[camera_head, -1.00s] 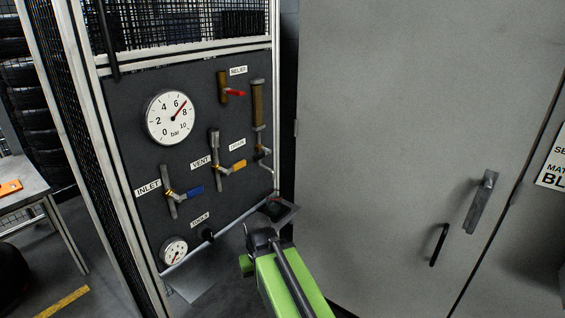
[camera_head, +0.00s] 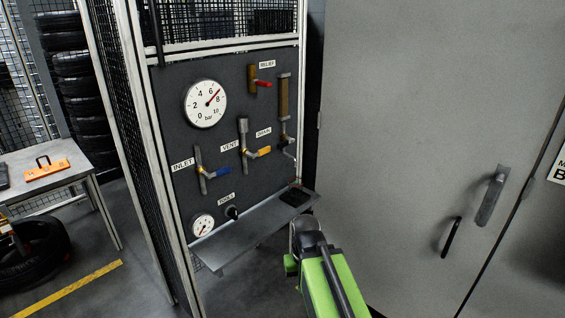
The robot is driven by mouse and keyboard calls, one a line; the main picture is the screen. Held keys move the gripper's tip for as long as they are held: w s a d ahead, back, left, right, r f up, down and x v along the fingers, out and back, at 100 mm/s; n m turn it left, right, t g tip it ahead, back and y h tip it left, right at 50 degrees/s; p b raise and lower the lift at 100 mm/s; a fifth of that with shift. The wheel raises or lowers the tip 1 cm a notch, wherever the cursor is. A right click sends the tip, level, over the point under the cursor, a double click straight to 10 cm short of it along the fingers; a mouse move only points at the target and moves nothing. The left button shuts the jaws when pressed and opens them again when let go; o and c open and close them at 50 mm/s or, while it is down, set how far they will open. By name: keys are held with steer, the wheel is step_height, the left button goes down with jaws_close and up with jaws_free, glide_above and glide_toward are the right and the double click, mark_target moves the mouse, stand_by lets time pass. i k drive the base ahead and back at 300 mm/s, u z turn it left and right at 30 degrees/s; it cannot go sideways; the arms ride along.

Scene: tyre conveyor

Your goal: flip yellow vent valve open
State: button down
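The yellow vent valve handle (camera_head: 262,151) sits on a vertical grey pipe (camera_head: 243,133) on the dark panel (camera_head: 176,112), beside the VENT label (camera_head: 229,146). The handle points right, across its pipe. My green arm reaches up from the bottom of the view, right of and below the panel. The arm's dark end is well apart from the valve. The gripper's fingers cannot be made out.
A blue inlet handle (camera_head: 222,171) is left and below, a red relief handle (camera_head: 263,84) above. A large gauge (camera_head: 205,103) reads about 7 bar. A grey shelf (camera_head: 247,240) juts out below the panel. A tall grey cabinet (camera_head: 410,130) stands right.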

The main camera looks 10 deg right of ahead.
mark_target(262, 151)
steer(key=z, duration=0.15)
steer(key=k, duration=0.4)
steer(key=u, duration=0.25)
steer(key=i, duration=0.8)
steer(key=u, duration=1.35)
steer(key=k, duration=0.85)
steer(key=z, duration=0.2)
steer(key=i, duration=1)
steer(key=u, duration=0.1)
